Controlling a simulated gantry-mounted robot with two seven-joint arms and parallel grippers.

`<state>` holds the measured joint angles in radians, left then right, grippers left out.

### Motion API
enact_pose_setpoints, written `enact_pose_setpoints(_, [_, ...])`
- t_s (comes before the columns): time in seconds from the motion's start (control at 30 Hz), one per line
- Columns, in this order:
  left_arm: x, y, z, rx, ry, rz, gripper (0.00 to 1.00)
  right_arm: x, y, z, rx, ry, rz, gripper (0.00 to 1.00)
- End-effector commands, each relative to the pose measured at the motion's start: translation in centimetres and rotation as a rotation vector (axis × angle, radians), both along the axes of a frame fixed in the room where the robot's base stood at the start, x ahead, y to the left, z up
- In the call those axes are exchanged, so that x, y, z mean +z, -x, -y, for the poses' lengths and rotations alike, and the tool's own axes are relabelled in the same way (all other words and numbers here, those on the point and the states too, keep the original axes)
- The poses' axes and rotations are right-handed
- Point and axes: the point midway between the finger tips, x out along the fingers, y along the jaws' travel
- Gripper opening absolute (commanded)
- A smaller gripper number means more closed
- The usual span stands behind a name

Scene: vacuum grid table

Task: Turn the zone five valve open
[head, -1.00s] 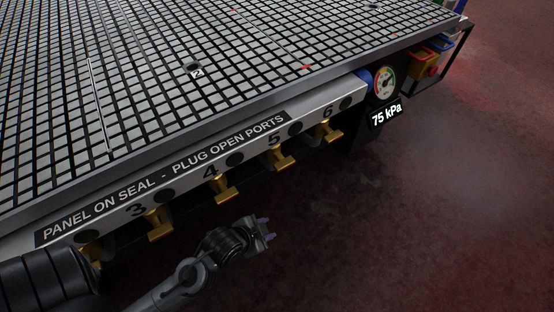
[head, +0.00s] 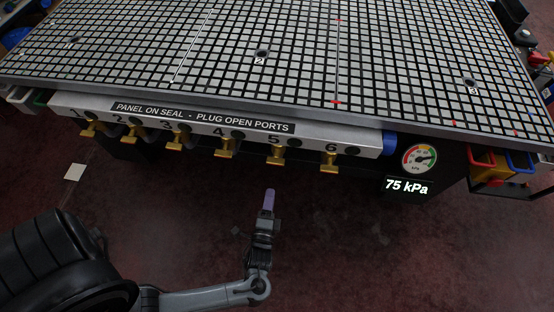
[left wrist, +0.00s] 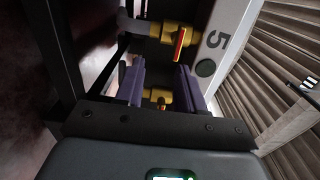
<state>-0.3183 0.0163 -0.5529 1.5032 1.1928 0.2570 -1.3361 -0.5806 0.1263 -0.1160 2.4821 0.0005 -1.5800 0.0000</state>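The row of brass valves hangs under the numbered front panel (head: 300,130) of the grid table. The zone five valve (head: 276,156) hangs below the label 5, between those of 4 and 6. My left gripper (head: 269,198) is below and in front of it, apart from it, purple fingers pointing up towards the row. In the left wrist view, the gripper (left wrist: 160,80) is open and empty. A brass valve with a red-striped handle (left wrist: 180,43) is beside the 5. Another brass part (left wrist: 160,99) shows between the fingers; I cannot tell which valve it belongs to. My right gripper is not in view.
Neighbouring valves 4 (head: 226,148) and 6 (head: 329,163) are close on either side. A round gauge (head: 419,158) and a 75 kPa display (head: 407,187) are at the right. Colored bins (head: 490,165) hang farther right. The floor space in front of the panel is open.

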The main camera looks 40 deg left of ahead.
Motion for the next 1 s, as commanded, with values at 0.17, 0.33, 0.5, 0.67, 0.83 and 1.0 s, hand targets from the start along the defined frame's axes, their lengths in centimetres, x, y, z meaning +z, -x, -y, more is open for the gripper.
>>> enact_pose_setpoints(0.17, [2.6, -1.3, 0.3, -0.003, 0.008, 0.026, 0.38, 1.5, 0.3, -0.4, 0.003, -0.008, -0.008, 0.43])
enact_pose_setpoints(0.33, [2.9, -2.6, -0.3, -0.003, 0.008, 0.034, 0.38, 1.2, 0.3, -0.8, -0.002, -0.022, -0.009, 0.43])
enact_pose_setpoints(0.5, [2.7, -4.6, -1.7, -0.003, 0.009, 0.035, 0.38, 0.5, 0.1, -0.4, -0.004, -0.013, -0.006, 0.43])
enact_pose_setpoints(0.67, [2.7, -6.8, -3.2, -0.004, 0.008, 0.034, 0.38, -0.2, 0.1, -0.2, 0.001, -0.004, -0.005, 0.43])
enact_pose_setpoints(0.83, [2.8, -8.7, -4.6, -0.003, 0.009, 0.034, 0.38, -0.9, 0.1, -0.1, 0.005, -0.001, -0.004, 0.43])
enact_pose_setpoints(1.0, [2.8, -10.0, -5.4, -0.005, 0.011, 0.033, 0.38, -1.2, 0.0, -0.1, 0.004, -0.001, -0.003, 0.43])
